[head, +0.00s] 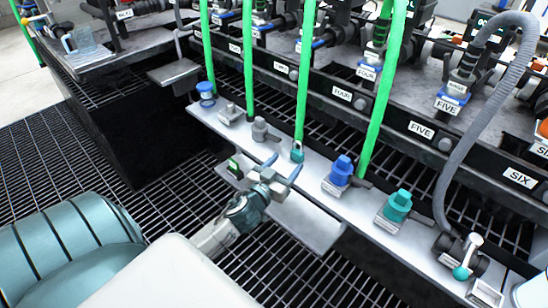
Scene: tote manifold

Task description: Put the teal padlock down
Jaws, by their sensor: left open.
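A small teal object with a grey top (297,153) sits on the pale ledge (318,197) at the foot of a green hose; it may be the teal padlock, but it is too small to be sure. My left gripper (284,165) is just in front of the ledge, above a lower grey shelf (312,222). Its two blue-tipped fingers are apart, with nothing visible between them. The small teal object is just beyond the fingertips, and I cannot tell whether they touch. My right gripper is not in view.
Grated floor (60,160) lies open at the left.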

